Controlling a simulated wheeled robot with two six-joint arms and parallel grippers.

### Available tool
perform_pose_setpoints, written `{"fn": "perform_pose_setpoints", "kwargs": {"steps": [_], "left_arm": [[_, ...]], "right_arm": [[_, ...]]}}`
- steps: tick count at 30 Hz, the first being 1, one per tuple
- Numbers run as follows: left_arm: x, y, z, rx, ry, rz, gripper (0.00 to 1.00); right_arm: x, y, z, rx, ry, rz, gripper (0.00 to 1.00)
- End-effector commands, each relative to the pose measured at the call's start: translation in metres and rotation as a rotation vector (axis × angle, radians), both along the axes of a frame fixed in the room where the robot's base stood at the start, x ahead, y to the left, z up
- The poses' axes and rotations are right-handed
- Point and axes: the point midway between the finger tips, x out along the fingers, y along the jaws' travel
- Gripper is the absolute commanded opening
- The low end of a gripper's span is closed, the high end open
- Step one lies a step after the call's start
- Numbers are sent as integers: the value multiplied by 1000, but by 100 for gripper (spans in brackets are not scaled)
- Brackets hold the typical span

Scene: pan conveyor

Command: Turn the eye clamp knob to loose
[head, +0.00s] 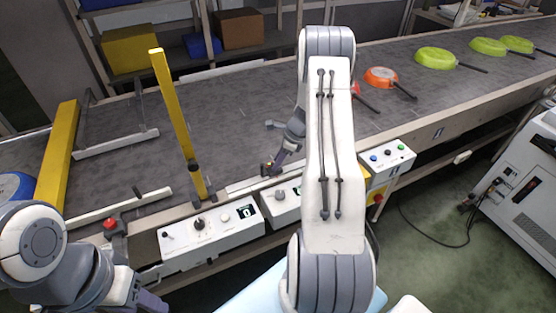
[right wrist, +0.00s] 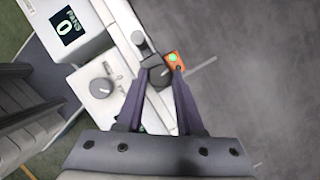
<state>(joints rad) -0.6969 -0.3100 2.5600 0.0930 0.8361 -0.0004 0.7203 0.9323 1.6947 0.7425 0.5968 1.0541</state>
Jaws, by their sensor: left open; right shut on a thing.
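In the right wrist view the eye clamp knob (right wrist: 160,76) is a dark round knob on a pale rail. It sits between the purple fingertips of my right gripper (right wrist: 158,80), which is shut on it. An orange sensor eye (right wrist: 174,60) with a lit green spot is right beside the knob. In the head view my right gripper (head: 268,166) is at the conveyor's near rail, partly hidden by my arm. My left gripper (head: 150,302) is at the bottom left, away from the conveyor, with only part of it showing.
A white control box (head: 180,246) with a dial and a "0" display stands on the near side, with a second box (head: 283,207) beside it. A yellow post (head: 175,115) rises left of my right gripper. Green pans (head: 435,57) and an orange pan (head: 381,77) lie on the belt (head: 240,110).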

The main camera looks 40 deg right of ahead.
Motion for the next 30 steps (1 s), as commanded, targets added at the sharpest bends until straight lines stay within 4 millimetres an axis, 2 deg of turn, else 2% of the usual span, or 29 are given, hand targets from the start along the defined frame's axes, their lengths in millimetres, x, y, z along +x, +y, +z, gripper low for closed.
{"fn": "perform_pose_setpoints", "kwargs": {"steps": [11,30], "left_arm": [[0,0,2,0,0,0,50],[0,0,-15,0,0,0,50]], "right_arm": [[3,-3,-1,-1,0,350,0],[8,-3,-1,-2,1,961,0]]}}
